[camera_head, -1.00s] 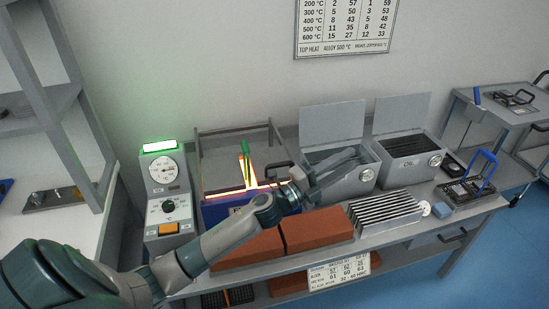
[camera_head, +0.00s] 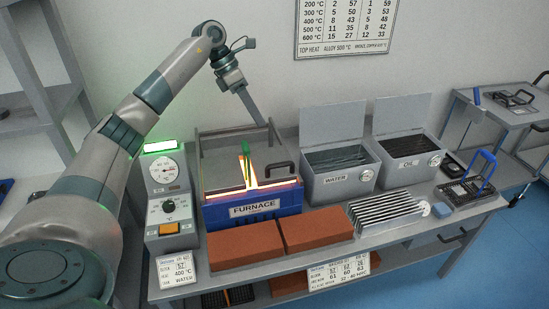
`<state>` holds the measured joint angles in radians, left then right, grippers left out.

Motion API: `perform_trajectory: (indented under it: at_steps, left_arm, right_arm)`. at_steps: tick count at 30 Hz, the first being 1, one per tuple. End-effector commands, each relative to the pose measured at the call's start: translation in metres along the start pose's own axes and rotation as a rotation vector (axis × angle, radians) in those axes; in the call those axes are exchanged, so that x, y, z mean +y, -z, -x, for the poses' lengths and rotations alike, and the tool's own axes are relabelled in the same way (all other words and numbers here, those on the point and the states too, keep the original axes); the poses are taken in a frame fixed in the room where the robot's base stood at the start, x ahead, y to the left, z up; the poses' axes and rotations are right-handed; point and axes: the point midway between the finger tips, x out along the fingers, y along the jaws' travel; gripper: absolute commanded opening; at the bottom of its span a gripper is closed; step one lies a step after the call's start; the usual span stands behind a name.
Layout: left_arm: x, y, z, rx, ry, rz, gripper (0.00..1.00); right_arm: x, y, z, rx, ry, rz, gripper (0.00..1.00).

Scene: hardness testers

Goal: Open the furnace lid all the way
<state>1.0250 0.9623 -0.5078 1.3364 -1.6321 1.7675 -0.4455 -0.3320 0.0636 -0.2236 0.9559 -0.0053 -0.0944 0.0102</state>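The furnace (camera_head: 252,210) is a blue box labelled FURNACE at the left of the bench. A glowing orange-white line runs along its top, and a thin green and orange upright piece (camera_head: 245,160) rises there. A grey framed panel (camera_head: 222,153), apparently the lid, stands behind the glow; I cannot tell how far open it is. A black handle (camera_head: 283,170) shows at the right. My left gripper (camera_head: 258,118) is above the panel's back edge, its fingers pointing down and right. The fingers overlap in view, so their opening is unclear. My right gripper is not in view.
A control box (camera_head: 168,200) stands left of the furnace. Red-brown bricks (camera_head: 245,245) lie in front. Open WATER (camera_head: 335,180) and OIL (camera_head: 408,165) tanks stand to the right, beside a finned metal block (camera_head: 385,213). The wall is close behind.

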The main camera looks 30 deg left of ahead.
Motion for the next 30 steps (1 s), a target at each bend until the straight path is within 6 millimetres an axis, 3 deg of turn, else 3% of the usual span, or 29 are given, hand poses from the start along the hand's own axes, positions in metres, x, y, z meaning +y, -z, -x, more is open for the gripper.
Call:
perform_trajectory:
  at_steps: [4,17,23,30]
  left_arm:
    - [0.006,0.013,0.014,0.044,-0.018,0.012,0.33]
    - [0.006,0.013,0.012,0.046,-0.016,0.012,0.33]
    - [0.006,0.013,-0.002,0.046,-0.014,0.011,0.33]
    - [0.005,0.015,-0.036,0.048,-0.013,0.012,0.33]
  right_arm:
    - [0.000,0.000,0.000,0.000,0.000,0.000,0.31]
    - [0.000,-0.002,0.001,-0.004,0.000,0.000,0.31]
    - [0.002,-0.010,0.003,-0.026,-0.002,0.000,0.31]
    - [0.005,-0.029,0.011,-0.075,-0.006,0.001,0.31]
